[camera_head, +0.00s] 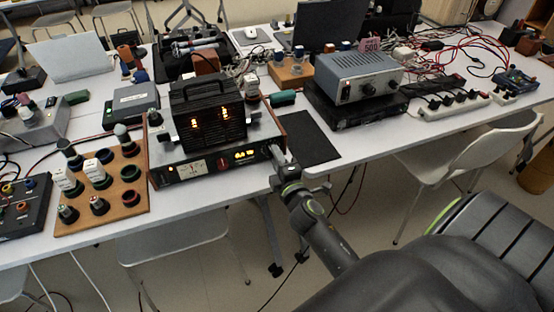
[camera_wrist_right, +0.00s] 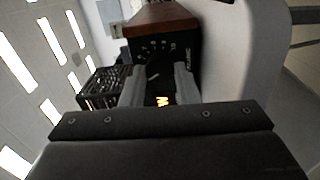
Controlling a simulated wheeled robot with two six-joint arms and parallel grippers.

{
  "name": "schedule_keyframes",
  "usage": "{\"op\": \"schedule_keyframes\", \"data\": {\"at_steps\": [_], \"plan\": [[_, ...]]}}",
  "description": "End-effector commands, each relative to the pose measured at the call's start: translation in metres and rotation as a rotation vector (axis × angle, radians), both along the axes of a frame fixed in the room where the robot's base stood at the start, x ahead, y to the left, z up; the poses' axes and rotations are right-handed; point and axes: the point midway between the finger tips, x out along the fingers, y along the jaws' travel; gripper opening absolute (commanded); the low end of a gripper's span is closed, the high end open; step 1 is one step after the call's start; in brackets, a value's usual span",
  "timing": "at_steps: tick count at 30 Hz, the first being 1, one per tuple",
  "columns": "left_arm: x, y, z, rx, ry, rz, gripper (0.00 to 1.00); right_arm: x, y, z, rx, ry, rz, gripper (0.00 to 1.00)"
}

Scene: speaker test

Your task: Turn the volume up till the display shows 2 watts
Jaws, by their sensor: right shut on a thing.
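The amplifier (camera_head: 208,165) stands near the table's front edge, with a black ribbed unit with glowing orange parts (camera_head: 207,115) on top. Its orange display (camera_head: 246,155) seems to read 0.0 W, but the digits are small. In the right wrist view only an orange W of the display (camera_wrist_right: 162,100) shows. My right gripper (camera_head: 277,155) is at the right end of the amplifier's front. In the wrist view its two fingers (camera_wrist_right: 158,84) are shut on the volume knob (camera_wrist_right: 154,73), below a ring of white marks on the dark panel. The fingers hide part of the knob. My left gripper is out of view.
A wooden board with several knobs (camera_head: 133,208) lies left of the amplifier. A black mat (camera_head: 308,138) lies to its right. A grey device with a dial (camera_head: 357,76) stands on a black box farther right. A white chair (camera_head: 470,150) stands beside the table.

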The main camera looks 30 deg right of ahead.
Motion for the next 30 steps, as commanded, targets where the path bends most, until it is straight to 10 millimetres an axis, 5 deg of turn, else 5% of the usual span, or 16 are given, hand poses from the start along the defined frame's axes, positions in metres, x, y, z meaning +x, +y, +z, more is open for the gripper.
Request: {"op": "schedule_keyframes", "data": {"at_steps": [13, 14, 18, 30], "plan": [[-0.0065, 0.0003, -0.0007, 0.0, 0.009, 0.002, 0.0, -0.0005, -0.0004, -0.0014, 0.01, 0.001, -0.002, 0.05], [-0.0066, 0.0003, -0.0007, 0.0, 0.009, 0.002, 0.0, -0.0006, -0.0004, -0.0015, 0.01, 0.001, -0.002, 0.29], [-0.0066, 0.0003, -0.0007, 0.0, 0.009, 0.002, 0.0, -0.0005, -0.0003, -0.0012, 0.01, 0.001, -0.002, 0.48], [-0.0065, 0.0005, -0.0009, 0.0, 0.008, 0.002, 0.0, -0.0058, 0.0012, -0.0011, 0.01, 0.0, -0.001, 0.5]]}}
